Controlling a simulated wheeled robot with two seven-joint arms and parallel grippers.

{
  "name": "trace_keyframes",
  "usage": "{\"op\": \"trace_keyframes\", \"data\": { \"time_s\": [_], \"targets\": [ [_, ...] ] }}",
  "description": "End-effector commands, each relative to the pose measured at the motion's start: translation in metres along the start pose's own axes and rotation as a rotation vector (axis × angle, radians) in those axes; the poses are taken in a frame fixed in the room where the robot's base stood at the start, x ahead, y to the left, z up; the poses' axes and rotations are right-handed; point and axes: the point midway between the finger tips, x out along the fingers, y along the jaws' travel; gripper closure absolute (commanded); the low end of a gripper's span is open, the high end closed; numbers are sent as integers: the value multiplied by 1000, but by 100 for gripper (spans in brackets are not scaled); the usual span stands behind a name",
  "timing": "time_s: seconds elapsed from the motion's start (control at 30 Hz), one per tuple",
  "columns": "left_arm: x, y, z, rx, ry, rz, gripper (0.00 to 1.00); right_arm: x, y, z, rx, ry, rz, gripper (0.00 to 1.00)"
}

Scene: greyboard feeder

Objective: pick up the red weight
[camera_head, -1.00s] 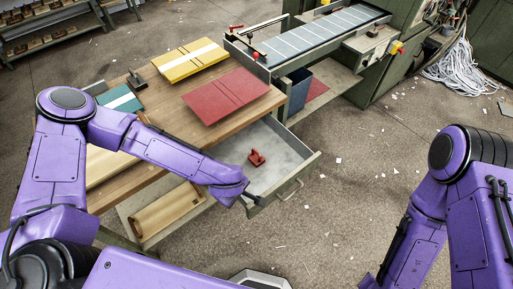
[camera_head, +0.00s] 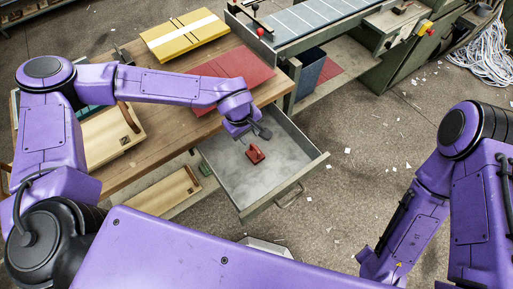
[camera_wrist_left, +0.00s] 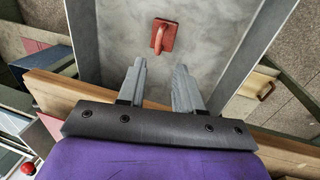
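The red weight (camera_head: 255,154) lies on the grey floor of the open drawer (camera_head: 222,177). It has a handle on top. In the left wrist view the weight (camera_wrist_left: 163,36) is ahead of the fingertips, in the gap's line, with nothing touching it. My left gripper (camera_head: 258,134) is above the back part of the drawer, close to the weight in the picture. In the left wrist view the left gripper (camera_wrist_left: 160,75) has its two fingers apart with nothing between them. My right arm comes in at the right, and its gripper is not visible.
The wooden table (camera_head: 180,142) bears a red board (camera_head: 232,75), a yellow board (camera_head: 184,34) and a wooden tray. The drawer's walls surround the weight, with a handle (camera_head: 291,196) at the front. A blue bin (camera_head: 309,72) stands under the conveyor.

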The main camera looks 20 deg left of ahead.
Motion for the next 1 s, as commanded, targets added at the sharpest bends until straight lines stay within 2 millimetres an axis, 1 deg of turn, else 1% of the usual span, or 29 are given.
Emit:
{"op": "trace_keyframes", "data": {
  "time_s": [0.03, 0.13, 0.23, 0.4, 0.57, 0.7, 0.8, 0.9, 1.0],
  "targets": [
    [12, -3, 0, -1, 1, 0, 65, 12, -1, 5, 0, -1, 1, 57],
    [20, -6, -1, -6, 1, 0, 65, 17, -1, 8, 0, -1, 1, 57],
    [31, -8, -2, -11, 0, -4, 65, 16, -1, 7, 0, -1, 0, 57],
    [60, -12, -5, -22, 3, -3, 65, 12, -1, 5, 0, -1, 0, 57],
    [77, -13, -4, -23, 3, -4, 65, 8, 0, 4, 0, -1, 0, 57],
    [102, -15, 0, -22, 2, -4, 65, 0, 0, 0, 0, 0, 0, 57],
    [116, -13, 0, -21, 4, -2, 65, 0, 0, 0, 0, 0, 0, 57],
    [121, -13, -1, -19, 5, 1, 65, 0, 0, 0, 0, 0, 0, 57],
    [121, -12, -1, -19, 5, 1, 65, 1, 0, 0, 0, 0, 0, 57]
  ]
}}
